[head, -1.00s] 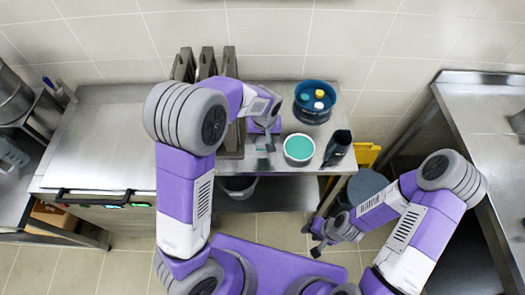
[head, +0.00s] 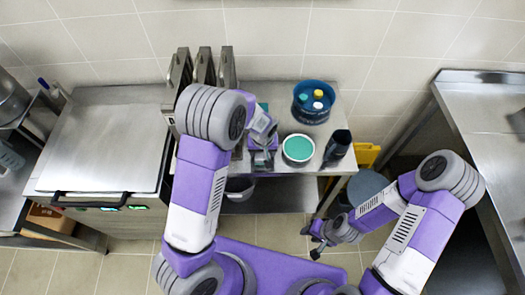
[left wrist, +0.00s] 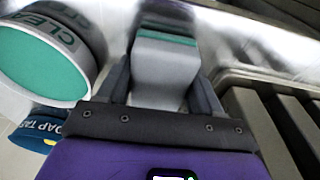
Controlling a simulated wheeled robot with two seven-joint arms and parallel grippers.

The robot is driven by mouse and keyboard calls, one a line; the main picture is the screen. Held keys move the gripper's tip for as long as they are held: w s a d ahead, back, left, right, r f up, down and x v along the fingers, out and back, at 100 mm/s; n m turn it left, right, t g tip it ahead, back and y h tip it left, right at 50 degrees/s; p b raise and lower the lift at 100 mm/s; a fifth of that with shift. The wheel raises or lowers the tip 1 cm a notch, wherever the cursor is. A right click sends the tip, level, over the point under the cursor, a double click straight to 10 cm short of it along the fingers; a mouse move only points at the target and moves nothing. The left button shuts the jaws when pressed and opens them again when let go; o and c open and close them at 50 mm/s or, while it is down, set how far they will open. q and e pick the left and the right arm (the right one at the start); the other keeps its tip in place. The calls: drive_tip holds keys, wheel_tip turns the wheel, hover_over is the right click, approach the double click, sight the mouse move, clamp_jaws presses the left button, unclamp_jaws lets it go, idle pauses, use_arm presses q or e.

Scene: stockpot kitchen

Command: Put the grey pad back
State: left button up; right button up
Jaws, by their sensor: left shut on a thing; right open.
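The grey pad (left wrist: 165,80) shows in the left wrist view as a light grey block with a teal band near its far end. My left gripper (left wrist: 160,92) is shut on it, with a dark finger on each side. In the head view my left gripper (head: 262,160) is over the front part of the steel table, left of the white tub; the pad is hard to make out there. I cannot tell whether the pad touches the tabletop. My right gripper (head: 318,245) is open and empty, low in front of the table.
A white tub marked CLEAN with teal inside (head: 298,148), a blue soap-tabs bucket (head: 314,102) and a dark cup (head: 338,145) stand to the right. Upright grey racks (head: 205,70) stand behind left. A steel griddle (head: 105,150) is further left.

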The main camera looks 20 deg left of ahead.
sight(263, 155)
use_arm(q)
drive_tip(key=o, duration=1)
drive_tip(key=shift+f, duration=0.15)
drive_tip(key=r, duration=0.4)
drive_tip(key=s+r+p, duration=0.1)
drive_tip(key=r, duration=0.7)
drive_tip(key=shift+s+d+r+p, duration=0.15)
drive_tip(key=shift+s+d+p, duration=0.05)
drive_tip(key=shift+s+p, duration=0.2)
